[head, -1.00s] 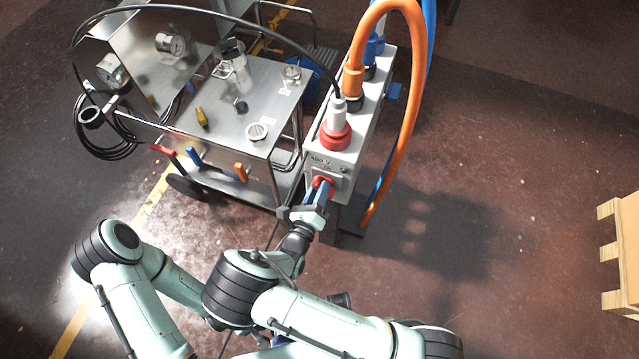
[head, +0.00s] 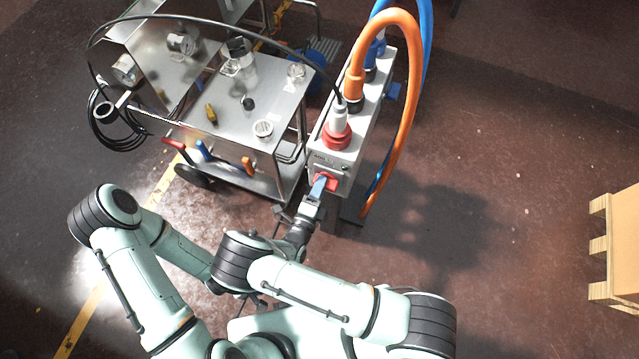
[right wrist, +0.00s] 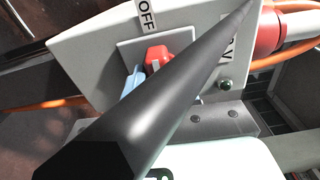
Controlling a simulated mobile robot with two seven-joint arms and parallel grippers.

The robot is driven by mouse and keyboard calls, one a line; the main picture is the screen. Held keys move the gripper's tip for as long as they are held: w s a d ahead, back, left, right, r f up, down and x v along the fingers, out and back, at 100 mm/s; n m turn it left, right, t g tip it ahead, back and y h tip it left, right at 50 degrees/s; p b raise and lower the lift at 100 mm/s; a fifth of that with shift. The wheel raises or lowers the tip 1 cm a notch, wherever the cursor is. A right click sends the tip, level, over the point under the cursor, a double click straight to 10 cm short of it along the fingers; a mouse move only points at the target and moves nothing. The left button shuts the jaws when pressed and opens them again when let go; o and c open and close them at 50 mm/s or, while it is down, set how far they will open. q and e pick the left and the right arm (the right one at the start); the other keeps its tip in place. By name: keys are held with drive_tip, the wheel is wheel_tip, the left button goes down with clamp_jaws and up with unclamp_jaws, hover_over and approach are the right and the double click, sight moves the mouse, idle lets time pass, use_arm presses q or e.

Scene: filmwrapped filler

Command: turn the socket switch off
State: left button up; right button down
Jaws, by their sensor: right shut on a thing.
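The socket box (head: 330,172) is a pale grey unit at the centre top, with plugs in its upper face. Its red switch knob (head: 331,182) is on the near end face. In the right wrist view the red knob (right wrist: 158,58) sits on a grey square plate, below an OFF label (right wrist: 147,14). My right gripper (head: 318,188) is shut on the knob; its blue finger (right wrist: 132,82) shows beside it. A dark link crosses the wrist view and hides part of the knob and plate. My left forearm passes behind my right arm, and its gripper does not show.
A steel trolley (head: 225,88) with gauges and jars stands left of the box. An orange hose (head: 411,100) and a blue hose (head: 427,50) arch over the box's right side. A wooden pallet (head: 598,245) is at the right edge. Floor between is clear.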

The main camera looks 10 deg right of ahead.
drive_tip(key=shift+n, duration=0.3)
idle(0.4)
drive_tip(key=c, duration=0.9)
unclamp_jaws()
drive_tip(key=shift+s+a, duration=0.1)
